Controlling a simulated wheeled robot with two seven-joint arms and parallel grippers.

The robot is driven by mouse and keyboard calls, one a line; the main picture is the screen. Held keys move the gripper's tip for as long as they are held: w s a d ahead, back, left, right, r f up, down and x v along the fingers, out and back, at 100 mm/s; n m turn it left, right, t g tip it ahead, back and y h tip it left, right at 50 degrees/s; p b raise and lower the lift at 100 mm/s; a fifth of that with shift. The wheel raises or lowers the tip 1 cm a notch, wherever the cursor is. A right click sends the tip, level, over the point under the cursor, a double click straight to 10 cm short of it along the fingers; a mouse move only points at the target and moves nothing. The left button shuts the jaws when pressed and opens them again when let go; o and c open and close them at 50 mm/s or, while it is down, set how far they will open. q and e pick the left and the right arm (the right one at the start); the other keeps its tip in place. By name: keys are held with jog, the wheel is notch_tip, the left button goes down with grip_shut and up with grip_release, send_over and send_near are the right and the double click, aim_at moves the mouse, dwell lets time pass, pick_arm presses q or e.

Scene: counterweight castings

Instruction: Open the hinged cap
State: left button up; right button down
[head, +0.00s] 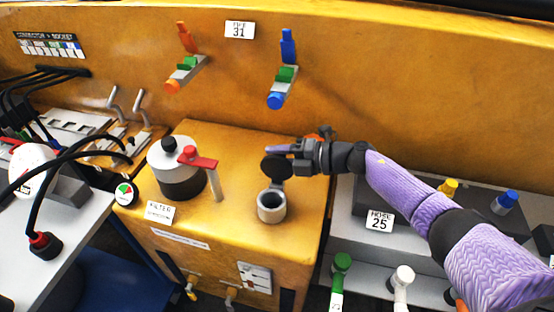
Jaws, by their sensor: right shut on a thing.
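The hinged cap (276,167) is a dark round disc. It stands raised and tilted up behind a grey round filler neck (271,207) on top of the yellow box, and the neck's dark opening shows. My right gripper (291,151) reaches in from the right and is shut on the cap near its upper edge. The fingers partly hide the cap's rim. My left gripper is not in view.
A white and dark filter canister (176,168) with a red-handled lever (198,160) stands left of the neck on the yellow box (240,235). Coloured valves hang on the wall behind. Black cables and a connector (44,243) are at the left.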

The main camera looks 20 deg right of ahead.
jog(key=shift+w+d+f+m, duration=0.1)
jog(key=shift+w+d+m, duration=0.1)
jog(key=shift+m, duration=0.1)
dwell(0.4)
jog(key=shift+c, duration=1.8)
grip_release()
jog(key=v, duration=1)
